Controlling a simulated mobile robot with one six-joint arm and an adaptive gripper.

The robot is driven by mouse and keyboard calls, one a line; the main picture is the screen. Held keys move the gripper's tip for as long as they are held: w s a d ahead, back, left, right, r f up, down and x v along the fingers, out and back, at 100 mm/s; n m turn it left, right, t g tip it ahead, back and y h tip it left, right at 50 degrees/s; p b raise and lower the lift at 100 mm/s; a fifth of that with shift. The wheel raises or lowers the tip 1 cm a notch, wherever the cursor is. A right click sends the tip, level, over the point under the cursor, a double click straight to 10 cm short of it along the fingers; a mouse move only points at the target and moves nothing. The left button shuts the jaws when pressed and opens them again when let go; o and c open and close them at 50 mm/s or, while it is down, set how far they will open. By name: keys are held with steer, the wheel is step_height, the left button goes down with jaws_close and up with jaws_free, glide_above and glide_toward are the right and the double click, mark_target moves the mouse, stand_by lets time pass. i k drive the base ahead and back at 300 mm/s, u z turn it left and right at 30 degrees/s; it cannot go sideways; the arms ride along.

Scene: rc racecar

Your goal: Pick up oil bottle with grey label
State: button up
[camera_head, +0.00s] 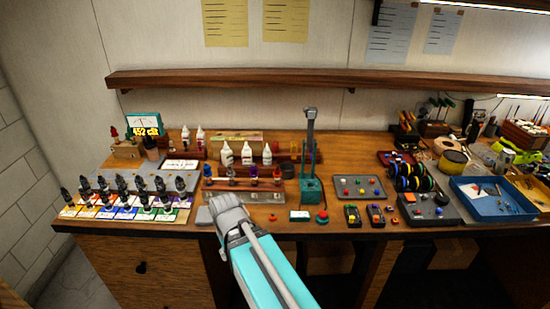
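My arm, teal and grey, reaches up from the bottom centre. Its grey end, my gripper (229,207), is at the front edge of the wooden workbench (340,160), right of the rows of small bottles. Its fingers are not clear, so I cannot tell if it is open or shut. Several small dark-topped bottles (122,185) stand in rows on coloured cards at the left. White bottles (246,154) with pointed tips stand in the middle behind a low rack, with more white bottles (200,136) farther back left. I cannot make out which bottle has a grey label.
A rack (240,184) of coloured-top items stands just behind my gripper. A teal stand (311,185) rises to its right. Trays and small controls (353,214) lie farther right, with a blue tray (490,198). A wooden shelf (300,79) spans the wall above.

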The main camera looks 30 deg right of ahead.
mark_target(267, 154)
steer(key=z, duration=0.55)
steer(key=k, duration=1.05)
steer(key=u, duration=0.65)
steer(key=i, duration=1)
